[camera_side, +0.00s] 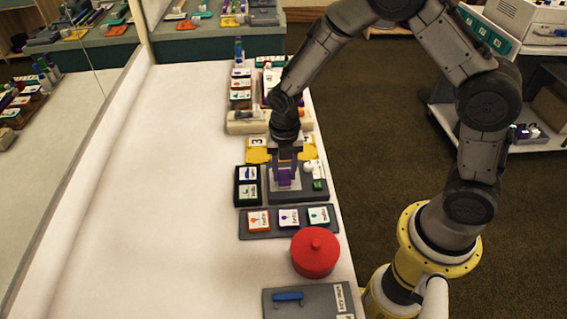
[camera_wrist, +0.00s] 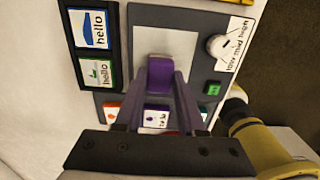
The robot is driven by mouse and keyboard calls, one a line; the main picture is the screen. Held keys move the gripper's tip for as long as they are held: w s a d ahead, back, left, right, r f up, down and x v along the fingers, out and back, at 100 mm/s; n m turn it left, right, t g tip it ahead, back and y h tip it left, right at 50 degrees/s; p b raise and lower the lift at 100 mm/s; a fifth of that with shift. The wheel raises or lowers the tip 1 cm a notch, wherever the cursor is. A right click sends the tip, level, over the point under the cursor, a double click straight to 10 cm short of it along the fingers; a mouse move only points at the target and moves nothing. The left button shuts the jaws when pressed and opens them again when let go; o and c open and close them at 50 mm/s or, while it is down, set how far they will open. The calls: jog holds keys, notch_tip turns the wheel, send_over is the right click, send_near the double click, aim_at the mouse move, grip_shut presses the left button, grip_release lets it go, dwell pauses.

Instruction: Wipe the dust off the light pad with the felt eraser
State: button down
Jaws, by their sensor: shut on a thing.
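The purple felt eraser (camera_side: 284,176) is held between the two fingers of my gripper (camera_side: 285,168), which is shut on it. In the wrist view the eraser (camera_wrist: 160,74) stands between the fingertips (camera_wrist: 160,80), over the light pad (camera_wrist: 182,42). The pad is a pale grey panel set in a dark grey unit (camera_side: 313,196) with a white knob (camera_wrist: 217,46) and a green button (camera_wrist: 213,88). The eraser and fingers cover the pad's near part. I cannot tell whether the eraser touches the pad, and no dust is clear.
A black holder with two "hello" cards (camera_side: 248,186) stands left of the unit. A grey tray of three cards (camera_side: 262,236) lies in front, then a round red lidded pot (camera_side: 315,252) and a grey case (camera_side: 305,304). The white counter (camera_side: 165,200) to the left is clear.

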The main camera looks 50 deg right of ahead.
jog(key=shift+s+a, duration=1.1)
jog(key=shift+s, duration=0.05)
notch_tip(320, 180, up, 8)
jog(key=shift+d+r, duration=0.1)
